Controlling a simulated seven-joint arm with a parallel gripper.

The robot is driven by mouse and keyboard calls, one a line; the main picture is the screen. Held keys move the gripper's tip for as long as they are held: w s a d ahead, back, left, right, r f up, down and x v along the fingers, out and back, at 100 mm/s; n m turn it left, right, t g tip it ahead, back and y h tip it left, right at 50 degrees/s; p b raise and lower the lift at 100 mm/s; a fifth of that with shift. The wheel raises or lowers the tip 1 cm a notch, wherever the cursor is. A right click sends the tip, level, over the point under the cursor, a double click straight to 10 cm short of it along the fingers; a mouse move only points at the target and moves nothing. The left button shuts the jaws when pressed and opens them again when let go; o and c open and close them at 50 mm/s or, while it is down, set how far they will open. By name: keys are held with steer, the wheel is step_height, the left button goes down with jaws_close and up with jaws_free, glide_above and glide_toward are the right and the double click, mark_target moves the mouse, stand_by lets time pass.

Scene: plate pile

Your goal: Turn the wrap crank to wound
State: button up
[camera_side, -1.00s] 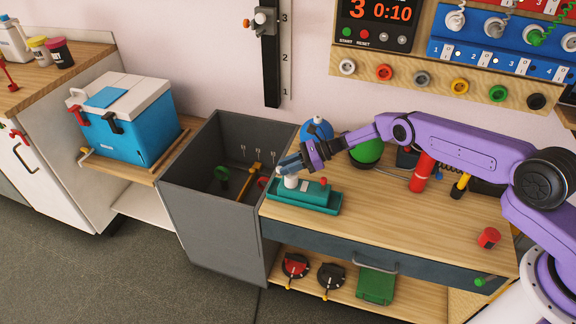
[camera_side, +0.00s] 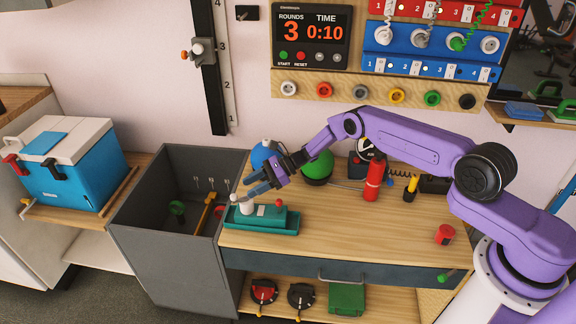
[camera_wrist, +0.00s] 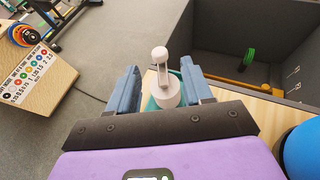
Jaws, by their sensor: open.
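The wrap crank (camera_side: 247,207) appears as a small white post on the left end of a teal device (camera_side: 272,213) with a red knob, which sits in a teal tray at the table's left edge. In the wrist view the crank (camera_wrist: 165,90) is a pale round hub with an arm and a ball-ended knob. My gripper (camera_side: 250,184) is open just above the crank. In the wrist view its two blue fingers (camera_wrist: 160,72) stand on either side of the crank, with gaps visible. I cannot tell if either finger touches it.
A deep grey open bin (camera_side: 170,250) stands left of the table. A blue ball (camera_side: 263,154), a green ball (camera_side: 318,168) and a red cylinder (camera_side: 374,181) stand behind and right of the device. The table's front middle is clear, with a red cup (camera_side: 445,234) at right.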

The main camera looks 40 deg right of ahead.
steer(key=v, duration=1.3)
steer(key=s+a+n+g+h, duration=0.3)
steer(key=a+n+g, duration=0.1)
steer(key=a+n, duration=0.1)
step_height(320, 180, up, 10)
steer(key=n+t+h, duration=0.4)
steer(key=n+h, duration=0.5)
steer(key=n, duration=0.8)
glide_above(234, 195)
steer(key=s, duration=0.7)
steer(key=x, duration=1.1)
steer(key=d+x, duration=0.1)
steer(key=x, duration=0.4)
steer(key=shift+w+f, duration=0.25)
steer(key=shift+f, duration=0.1)
jaws_close()
